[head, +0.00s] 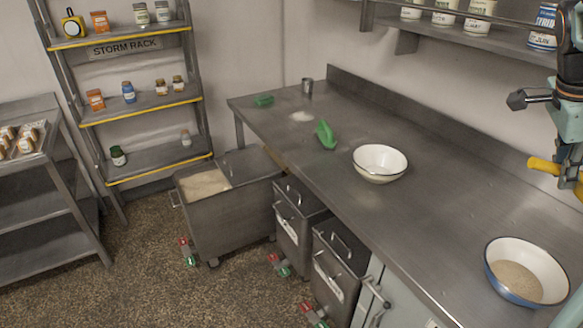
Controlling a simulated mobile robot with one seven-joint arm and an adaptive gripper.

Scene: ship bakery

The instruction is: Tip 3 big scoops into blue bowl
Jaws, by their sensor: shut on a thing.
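The blue bowl (489,268) stands at the right end of the steel bench, white inside with a blue outside. A pale tan, grainy heap (517,280) lies in its bottom. My gripper (569,174) is at the right edge, above and behind the blue bowl. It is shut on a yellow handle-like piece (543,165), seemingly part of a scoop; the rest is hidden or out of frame. A green scoop (326,135) lies on the bench, left of a white bowl (380,160).
The steel bench (430,215) is clear between the bowls. A green item (264,100), a metal cup (307,87) and a white powder patch (302,116) are farther back. An open bin (204,184) of pale flour-like material stands beside lidded bins (341,262). A shelf (470,30) overhangs the bench.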

